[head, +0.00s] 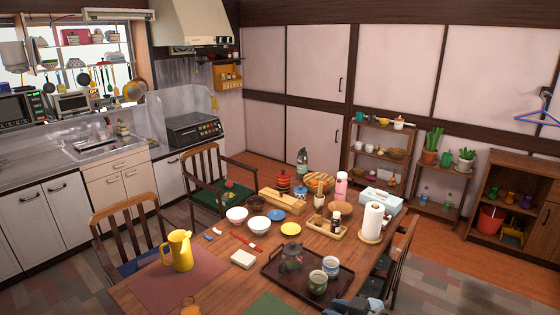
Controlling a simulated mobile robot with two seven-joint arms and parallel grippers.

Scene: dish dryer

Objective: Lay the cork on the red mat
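The red mat (203,272) is a dull reddish-brown placemat at the table's near left. A yellow pitcher (180,252) stands upright at its far edge. I cannot make out the cork with certainty. A small orange-tan object (188,304), partly cut off by the lower edge of the picture, is at the mat's near side, but its kind is unclear. A grey-blue part that looks like my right gripper (352,304) is low at the table's near right, beside the tray. Its fingers are too unclear to tell open from shut. My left gripper is not in view.
A dark tray (334,284) holds a teapot (291,257) and two cups. Bowls (237,214), small plates, a wooden box (283,201) and a paper-towel roll (372,220) crowd the table's far part. A green mat (270,305) lies in front. Chairs surround the table.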

